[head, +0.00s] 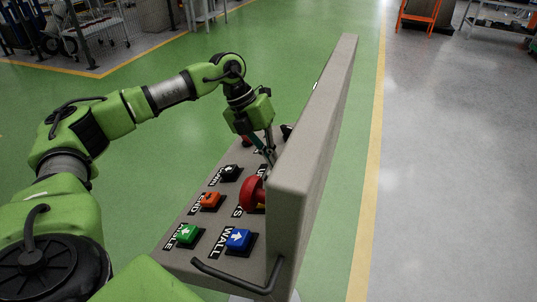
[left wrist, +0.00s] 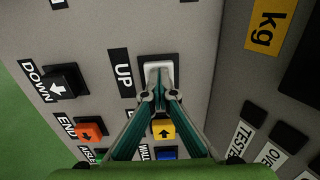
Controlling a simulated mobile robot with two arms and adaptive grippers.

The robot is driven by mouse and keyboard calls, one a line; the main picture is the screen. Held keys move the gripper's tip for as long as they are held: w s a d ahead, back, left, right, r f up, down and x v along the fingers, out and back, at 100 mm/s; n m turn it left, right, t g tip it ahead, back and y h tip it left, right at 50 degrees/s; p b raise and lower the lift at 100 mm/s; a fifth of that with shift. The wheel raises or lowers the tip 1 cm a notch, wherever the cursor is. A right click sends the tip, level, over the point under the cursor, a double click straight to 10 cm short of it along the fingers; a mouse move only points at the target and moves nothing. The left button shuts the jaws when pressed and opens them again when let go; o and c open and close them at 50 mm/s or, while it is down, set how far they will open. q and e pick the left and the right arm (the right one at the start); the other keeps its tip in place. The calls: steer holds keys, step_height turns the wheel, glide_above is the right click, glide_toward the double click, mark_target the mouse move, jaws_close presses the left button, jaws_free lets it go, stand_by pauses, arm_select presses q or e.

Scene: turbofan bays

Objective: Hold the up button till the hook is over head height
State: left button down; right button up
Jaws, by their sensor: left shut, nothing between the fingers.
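The UP button (left wrist: 159,66) is white in a dark frame in the left wrist view, with its UP label (left wrist: 123,71) to its left. My left gripper (left wrist: 160,88) is shut and empty, its fingertips at the white button's face. I cannot tell whether the button is pressed in. In the head view, my left gripper (head: 268,154) points down at the far part of the control panel (head: 190,262), and the button is hidden there. The hook is not in view. My right gripper is not in view.
The black DOWN button (head: 230,173), orange END button (head: 211,200), green AISLE button (head: 189,234) and blue WALL button (head: 238,239) are close by. A red mushroom knob (head: 250,194) stands beside the upright grey plate (head: 312,130). Green floor around the panel is clear.

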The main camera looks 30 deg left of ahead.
arm_select(q)
steer(key=shift+s+d+f, duration=0.25)
steer(key=shift+s+f, duration=0.05)
steer(key=shift+f, duration=0.25)
steer(key=r+p, duration=0.1)
steer(key=a+r+p, duration=0.1)
steer(key=r, duration=0.1)
steer(key=r+p, duration=0.1)
steer(key=shift+w+a+r+p, duration=0.25)
steer(key=shift+w+r+p, duration=0.05)
steer(key=shift+r+p, duration=0.1)
steer(key=shift+s+a+r+b, duration=0.15)
steer(key=shift+a+r+b, duration=0.3)
steer(key=shift+b, duration=0.4)
steer(key=b+v, duration=0.1)
steer(key=v, duration=0.8)
steer(key=shift+b, duration=0.35)
steer(key=shift+a, duration=0.1)
